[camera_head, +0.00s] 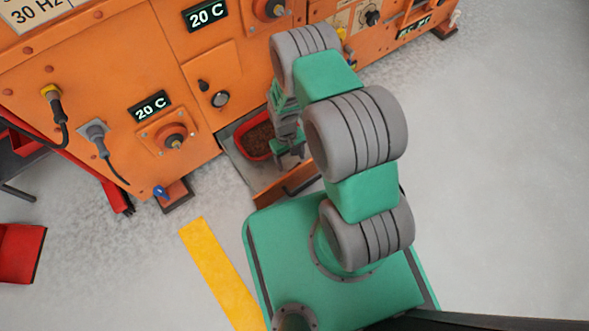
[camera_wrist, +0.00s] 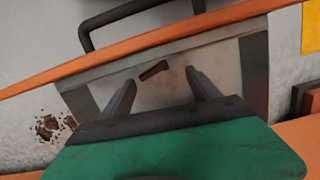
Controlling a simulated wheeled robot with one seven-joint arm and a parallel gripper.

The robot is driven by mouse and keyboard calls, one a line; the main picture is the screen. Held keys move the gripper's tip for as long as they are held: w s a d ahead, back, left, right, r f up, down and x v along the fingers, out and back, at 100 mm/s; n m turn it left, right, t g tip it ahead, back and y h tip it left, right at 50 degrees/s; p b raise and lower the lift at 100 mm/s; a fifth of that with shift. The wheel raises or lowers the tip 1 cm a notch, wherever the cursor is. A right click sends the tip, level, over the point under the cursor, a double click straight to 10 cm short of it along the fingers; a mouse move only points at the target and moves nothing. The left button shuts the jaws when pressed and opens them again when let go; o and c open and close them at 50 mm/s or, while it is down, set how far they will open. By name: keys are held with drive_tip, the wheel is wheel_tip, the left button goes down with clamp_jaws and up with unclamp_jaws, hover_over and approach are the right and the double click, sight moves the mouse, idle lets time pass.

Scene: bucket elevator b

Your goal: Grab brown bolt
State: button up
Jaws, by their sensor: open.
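The brown bolt (camera_wrist: 153,70) lies on a grey metal surface, the floor of a shallow tray (camera_wrist: 92,84), in the wrist view. My gripper (camera_wrist: 160,77) is open and empty. Its two dark fingers point towards the bolt, one on each side in the picture, with the bolt just past the fingertips and nearer the left one. I cannot tell the height of the gripper above the bolt. In the head view my gripper (camera_head: 291,156) reaches down into the opening at the orange machine's base, and the bolt cannot be made out there.
The tray has an orange front edge (camera_wrist: 150,47) with a dark handle (camera_wrist: 84,38). Brown crumbs (camera_wrist: 48,127) lie at the left. A red container of brown material (camera_head: 257,141) sits beside my gripper. The orange machine (camera_head: 190,75) stands close behind. Open floor (camera_head: 500,180) lies to the right.

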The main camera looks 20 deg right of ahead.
sight(293, 166)
drive_tip(key=f+b, duration=0.1)
drive_tip(key=f, duration=0.1)
drive_tip(key=f+b, duration=0.1)
drive_tip(key=f, duration=0.1)
drive_tip(key=d+f+b, duration=0.1)
drive_tip(key=shift+s+f, duration=0.15)
drive_tip(key=shift+f, duration=0.25)
drive_tip(key=shift+r, duration=0.1)
drive_tip(key=shift+a, duration=0.1)
drive_tip(key=c, duration=1.2)
drive_tip(key=shift+r, duration=0.1)
